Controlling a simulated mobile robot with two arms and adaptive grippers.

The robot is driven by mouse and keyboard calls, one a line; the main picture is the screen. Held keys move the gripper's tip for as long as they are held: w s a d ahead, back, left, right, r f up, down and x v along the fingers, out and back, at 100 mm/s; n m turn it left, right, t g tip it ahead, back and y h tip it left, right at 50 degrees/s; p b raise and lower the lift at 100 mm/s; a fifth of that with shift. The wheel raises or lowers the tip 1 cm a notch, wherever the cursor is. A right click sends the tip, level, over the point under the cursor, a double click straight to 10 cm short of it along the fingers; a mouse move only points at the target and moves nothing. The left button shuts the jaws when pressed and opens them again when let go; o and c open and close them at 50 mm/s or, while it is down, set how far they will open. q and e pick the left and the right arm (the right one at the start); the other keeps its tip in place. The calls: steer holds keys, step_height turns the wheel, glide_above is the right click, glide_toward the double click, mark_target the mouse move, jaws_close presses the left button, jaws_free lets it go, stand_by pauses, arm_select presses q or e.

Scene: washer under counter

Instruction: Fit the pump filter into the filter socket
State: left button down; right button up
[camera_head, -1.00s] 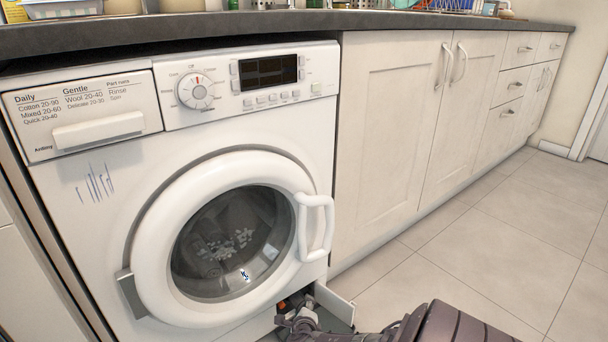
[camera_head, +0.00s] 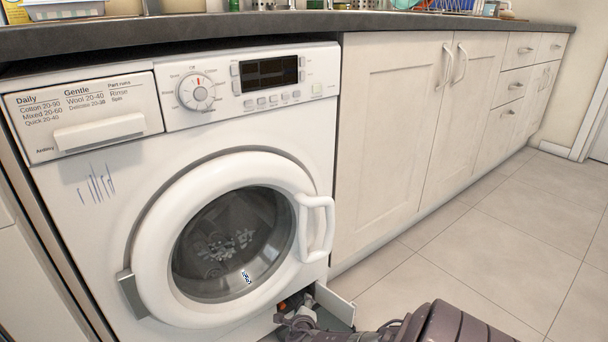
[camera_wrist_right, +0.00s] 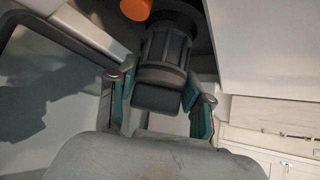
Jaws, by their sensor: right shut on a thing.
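The dark grey ribbed pump filter (camera_wrist_right: 165,48) shows in the right wrist view, with its grip block (camera_wrist_right: 158,97) between the green-padded fingers of my right gripper (camera_wrist_right: 160,100). The gripper is shut on it. The filter's far end meets a dark round shape, which looks like the filter socket (camera_wrist_right: 184,18); how deep it sits I cannot tell. In the head view my right gripper (camera_head: 297,318) is at the washer's lower right opening, and the filter and socket are hard to make out there. My left gripper is not in view.
An orange round part (camera_wrist_right: 136,8) lies beside the filter's far end. The open flap (camera_head: 335,303) stands out at the washer's lower right. The closed washer door (camera_head: 160,270) is just above. The tiled floor (camera_head: 500,240) to the right is clear.

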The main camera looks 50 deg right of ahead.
mark_target(296, 302)
steer(key=shift+w+d+b, duration=0.25)
steer(key=shift+w+b, duration=0.05)
steer(key=shift+w, duration=0.55)
steer(key=shift+w+d+b, duration=0.25)
steer(key=shift+w, duration=0.55)
steer(key=o, duration=1.2)
steer(key=shift+o, duration=0.2)
steer(key=shift+w+d, duration=0.1)
steer(key=shift+r, duration=0.1)
steer(key=v, duration=0.6)
steer(key=shift+a, duration=0.25)
steer(key=shift+s+a+r, duration=0.15)
steer(key=shift+s+a, duration=0.45)
steer(key=shift+a, duration=0.05)
